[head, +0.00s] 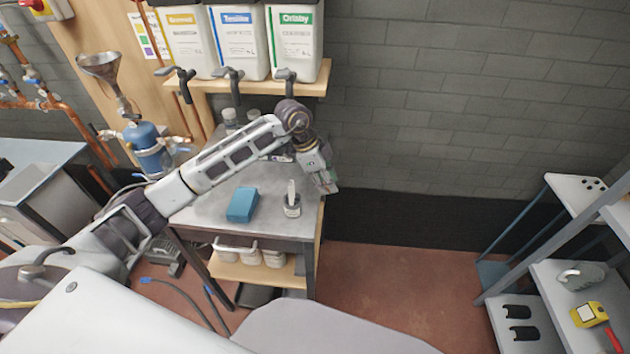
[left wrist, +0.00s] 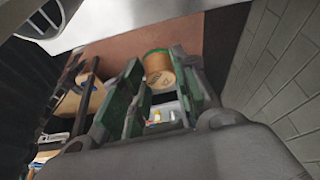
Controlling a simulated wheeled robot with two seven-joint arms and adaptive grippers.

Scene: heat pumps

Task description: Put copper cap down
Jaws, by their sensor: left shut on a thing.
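My left gripper (head: 326,184) is over the right end of the grey workbench (head: 225,213), by its edge, with its fingers pointing down. In the left wrist view its two green fingers (left wrist: 158,75) stand apart with a round copper-coloured piece, the copper cap (left wrist: 157,63), between their tips. The gripper is shut on it. In the head view the cap is too small or hidden to make out. My right gripper is not in view.
A blue box (head: 242,204) and a small pot with a light stick in it (head: 292,207) stand on the bench. Three canisters (head: 292,42) stand on a shelf above. A blue tank with a funnel (head: 149,147) is at the back left. Shelving (head: 577,275) stands at the right.

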